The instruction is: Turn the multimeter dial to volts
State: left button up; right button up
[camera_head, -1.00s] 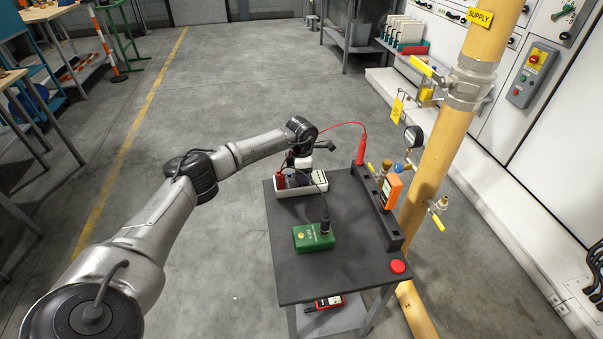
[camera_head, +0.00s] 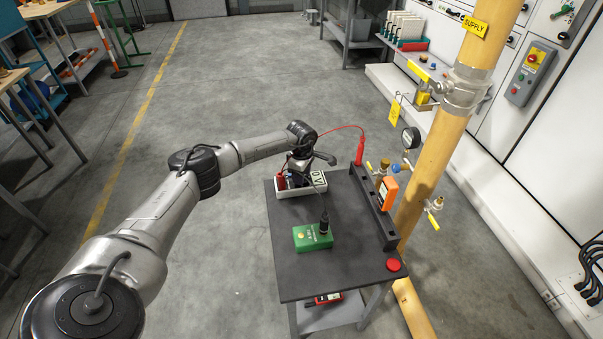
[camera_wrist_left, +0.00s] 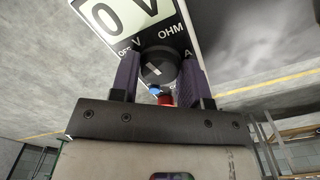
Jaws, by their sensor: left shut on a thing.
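The multimeter (camera_head: 288,193) is a white unit lying at the far left corner of the dark cart top. Its display (camera_head: 318,178) reads "0 V", and the display (camera_wrist_left: 125,15) also shows large in the left wrist view. Below it is the round black dial (camera_wrist_left: 157,66), with OFF, V, OHM and A printed around it. My left gripper (camera_wrist_left: 158,80) is shut on the dial, one finger on each side. The dial has a pale mark, but its exact setting is hard to read. In the head view, my left gripper (camera_head: 300,173) partly hides the meter. My right gripper is not in view.
A red lead runs to a red probe (camera_head: 360,150) on the black rack (camera_head: 373,207). A green box (camera_head: 312,238) with a black probe stands mid-cart. An orange device (camera_head: 388,193) and a red button (camera_head: 393,265) are on the right. A yellow pipe (camera_head: 440,150) rises beside the cart.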

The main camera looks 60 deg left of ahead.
pick_arm(q)
jog(key=shift+f+m, duration=0.1)
jog(key=shift+m, duration=0.3)
jog(key=o, duration=0.9)
notch_tip(320, 180, up, 14)
jog(key=p, duration=0.5)
dwell(0.4)
jog(key=shift+n, duration=0.3)
